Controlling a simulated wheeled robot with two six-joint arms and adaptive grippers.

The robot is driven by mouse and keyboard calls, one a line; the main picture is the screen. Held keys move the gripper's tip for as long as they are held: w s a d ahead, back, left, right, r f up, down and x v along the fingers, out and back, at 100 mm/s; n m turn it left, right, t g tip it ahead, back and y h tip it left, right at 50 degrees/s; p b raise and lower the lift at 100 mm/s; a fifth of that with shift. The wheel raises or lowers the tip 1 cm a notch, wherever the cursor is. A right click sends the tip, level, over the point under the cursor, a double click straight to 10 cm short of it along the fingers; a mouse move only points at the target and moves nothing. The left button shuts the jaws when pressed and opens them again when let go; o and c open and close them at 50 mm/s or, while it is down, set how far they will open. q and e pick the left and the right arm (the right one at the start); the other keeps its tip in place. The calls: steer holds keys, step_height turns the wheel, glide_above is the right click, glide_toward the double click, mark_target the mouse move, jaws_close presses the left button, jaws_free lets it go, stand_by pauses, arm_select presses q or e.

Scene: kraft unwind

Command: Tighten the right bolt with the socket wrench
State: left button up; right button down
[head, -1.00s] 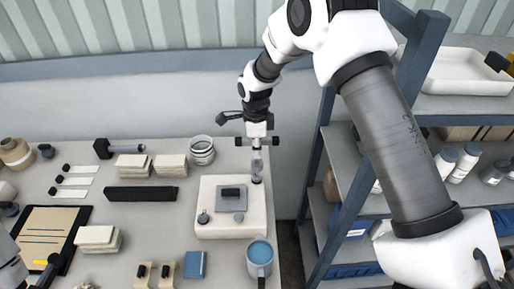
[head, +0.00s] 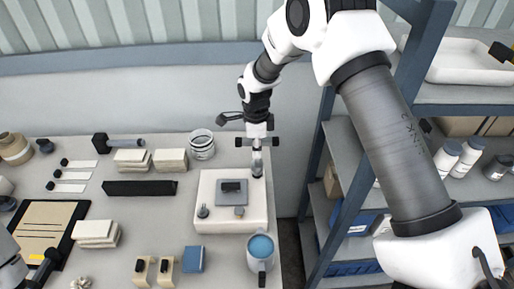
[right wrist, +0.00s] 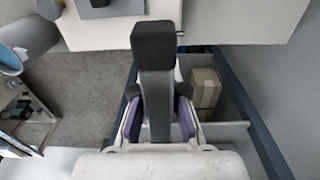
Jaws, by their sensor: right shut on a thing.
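My right gripper (head: 257,132) is shut on the socket wrench (head: 257,160), a tool with a dark crossbar and a silver shaft hanging down. In the right wrist view, the dark bar of the wrench (right wrist: 155,75) lies between the gripper's purple pads. The wrench's lower end is at the back right corner of the white block (head: 212,225). The right bolt is hidden there, and I cannot tell whether the socket is seated on it. A small grey bolt-like piece (head: 203,212) stands at the block's front left. My left gripper's fingers do not show.
A grey plate with a dark block (head: 231,187) sits on the white block. A blue-topped mug (head: 261,252) stands close in front, and a glass jar (head: 202,144) behind left. A shelf rack (head: 345,150) stands right of the table. Several pads and small tools lie left.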

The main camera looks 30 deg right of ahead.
steer(key=shift+w+d+f, duration=0.1)
steer(key=shift+f, duration=0.15)
stand_by(0.7)
steer(key=shift+f+p, duration=0.3)
steer(key=shift+f, duration=0.35)
stand_by(1.4)
